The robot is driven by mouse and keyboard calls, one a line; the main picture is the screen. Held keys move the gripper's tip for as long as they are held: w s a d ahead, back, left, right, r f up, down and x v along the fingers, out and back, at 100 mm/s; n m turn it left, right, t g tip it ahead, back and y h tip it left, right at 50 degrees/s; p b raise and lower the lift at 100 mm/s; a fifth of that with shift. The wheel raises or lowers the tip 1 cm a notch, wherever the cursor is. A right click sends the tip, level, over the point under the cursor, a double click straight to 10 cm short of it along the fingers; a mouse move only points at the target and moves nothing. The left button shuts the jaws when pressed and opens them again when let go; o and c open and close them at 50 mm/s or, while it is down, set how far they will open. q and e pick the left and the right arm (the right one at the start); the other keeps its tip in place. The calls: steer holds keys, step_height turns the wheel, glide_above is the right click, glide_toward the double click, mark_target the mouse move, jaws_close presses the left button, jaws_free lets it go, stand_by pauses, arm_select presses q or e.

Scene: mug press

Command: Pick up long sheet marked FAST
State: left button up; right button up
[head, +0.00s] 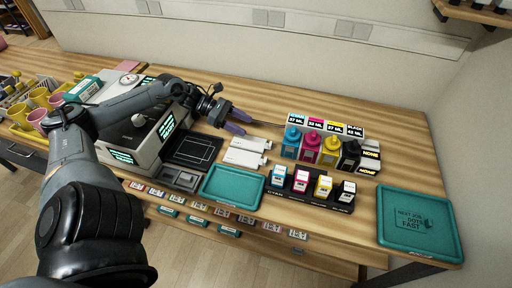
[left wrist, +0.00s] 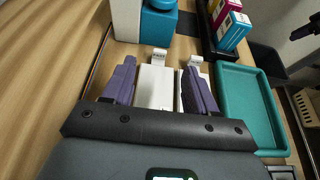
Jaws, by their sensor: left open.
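Two long white sheets lie side by side on the wooden bench, a back one (head: 250,143) and a front one (head: 242,158), each with a small tab at its right end. My left gripper (head: 240,122) is open and empty, just behind and left of them. In the left wrist view the fingers of my left gripper (left wrist: 159,86) stand either side of the back sheet (left wrist: 155,90), apart from it. Its tab has small dark letters that seem to read FAST. The front sheet (left wrist: 184,92) is partly hidden by the right finger.
Coloured ink bottles (head: 311,147) stand right of the sheets, with small cartridges (head: 302,180) before them. A teal tray (head: 232,187) lies in front; another (head: 420,222) marked FAST lies far right. A grey press (head: 134,128) stands left.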

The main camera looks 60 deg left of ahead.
mark_target(267, 146)
arm_select(q)
steer(key=shift+f+b, duration=0.3)
steer(key=shift+f, duration=0.4)
steer(key=shift+w+d+f, duration=0.15)
steer(key=shift+f, duration=0.05)
steer(key=x, duration=0.5)
steer(key=shift+b, duration=0.35)
steer(key=x, duration=0.4)
steer(key=shift+d+f+b, duration=0.15)
steer(key=shift+f+b, duration=0.1)
steer(key=shift+b, duration=0.05)
steer(key=shift+w+d+f, duration=0.2)
steer(key=shift+w+d, duration=0.05)
steer(key=shift+d, duration=0.05)
arm_select(e)
step_height(267, 146, down, 3)
steer(key=shift+r, duration=0.1)
arm_select(q)
jaws_close()
